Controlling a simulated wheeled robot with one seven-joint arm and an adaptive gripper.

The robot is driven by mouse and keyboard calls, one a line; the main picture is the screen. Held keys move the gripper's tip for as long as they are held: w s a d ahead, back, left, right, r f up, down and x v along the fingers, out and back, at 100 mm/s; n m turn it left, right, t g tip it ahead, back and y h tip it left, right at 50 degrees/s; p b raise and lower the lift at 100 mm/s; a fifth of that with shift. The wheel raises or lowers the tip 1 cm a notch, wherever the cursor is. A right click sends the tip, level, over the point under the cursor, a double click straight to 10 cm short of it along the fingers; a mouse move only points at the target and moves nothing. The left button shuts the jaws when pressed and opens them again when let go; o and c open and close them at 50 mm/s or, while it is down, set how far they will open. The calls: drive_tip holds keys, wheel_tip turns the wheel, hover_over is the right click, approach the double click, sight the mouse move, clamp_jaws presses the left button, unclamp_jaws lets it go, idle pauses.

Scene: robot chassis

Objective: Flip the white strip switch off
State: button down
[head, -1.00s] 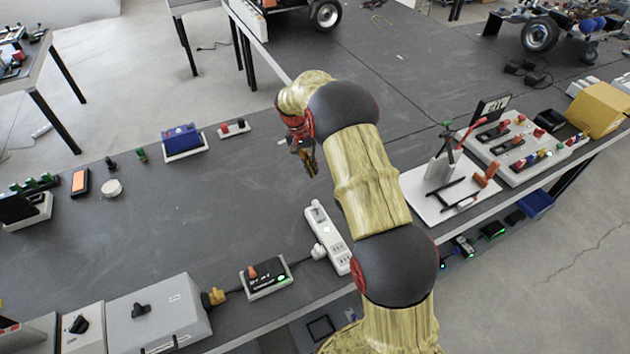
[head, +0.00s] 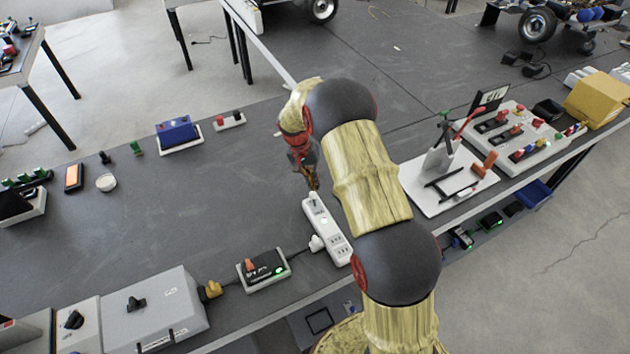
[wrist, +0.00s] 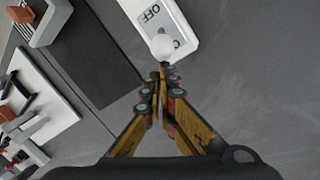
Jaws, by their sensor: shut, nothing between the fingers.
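The white power strip (head: 332,240) lies on the dark grey table, partly hidden behind my arm at its near end. Its rocker or toggle switch sits at the far end. In the wrist view the strip (wrist: 183,30) shows the "OFF" marking and a round white toggle knob (wrist: 164,47) just ahead of my fingertips. My gripper (head: 313,186) is above the strip's far end with its fingers together and nothing between them. In the wrist view the closed fingertips (wrist: 157,78) are close to the knob; I cannot tell whether they touch it.
A small box with an orange switch and green light (head: 264,270) stands left of the strip. A grey box with a black knob (head: 150,312) is further left. A white board with levers (head: 452,183) is to the right. The table beyond the strip is clear.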

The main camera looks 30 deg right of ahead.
drive_tip(key=shift+s+r+t+b, duration=0.15)
drive_tip(key=shift+s+t+b, duration=0.1)
drive_tip(key=shift+t+b, duration=0.4)
drive_tip(key=shift+s+r+t+b, duration=0.15)
drive_tip(key=shift+s+t+b, duration=0.15)
drive_tip(key=shift+t, duration=0.55)
drive_tip(key=shift+s+r+b, duration=0.15)
drive_tip(key=shift+b, duration=0.45)
drive_tip(key=shift+s, duration=0.2)
drive_tip(key=s+t+b, duration=0.1)
drive_tip(key=b, duration=0.1)
drive_tip(key=t+b, duration=0.1)
drive_tip(key=b, duration=0.1)
drive_tip(key=s+t+b, duration=0.1)
drive_tip(key=b, duration=0.2)
drive_tip(key=shift+s+r+m, duration=0.25)
drive_tip(key=shift+s+m, duration=0.05)
drive_tip(key=shift+s+r+t, duration=0.1)
drive_tip(key=shift+r+t, duration=0.15)
drive_tip(key=shift+t, duration=0.15)
drive_tip(key=shift+w, duration=0.2)
drive_tip(key=shift+s+r+p, duration=0.1)
drive_tip(key=shift+r+p, duration=0.55)
drive_tip(key=shift+r, duration=0.25)
